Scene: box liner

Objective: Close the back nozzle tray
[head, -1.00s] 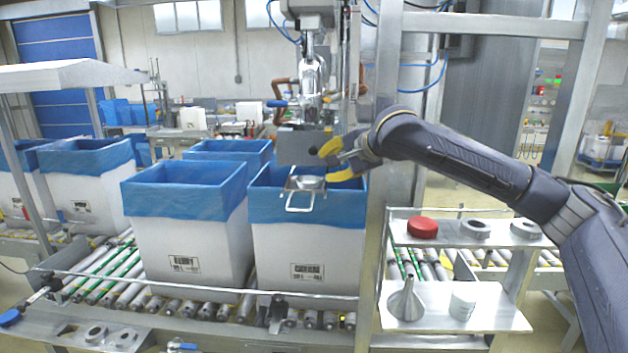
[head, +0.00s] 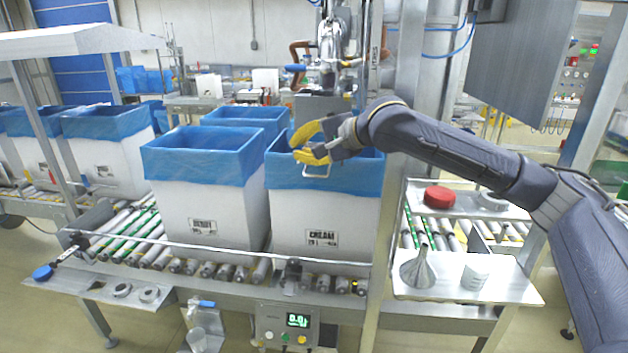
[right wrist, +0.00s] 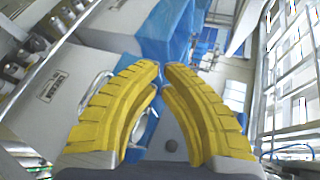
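The tray at the nozzle shows mainly as its bright metal loop handle (head: 316,173), at the front rim of the right front lined box. The rest of the tray is hidden behind my right gripper and the blue liner. My right gripper (head: 294,148) has yellow curved fingers and is just above and beside the handle. My left gripper is not in view.
The right front box (head: 322,217) stands under the nozzle machine (head: 333,45), beside another lined box (head: 204,195) on the roller conveyor (head: 150,255). A steel post (head: 385,200) stands right of it. A side shelf holds a red lid (head: 439,197), a funnel (head: 419,268) and a white cup (head: 475,275).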

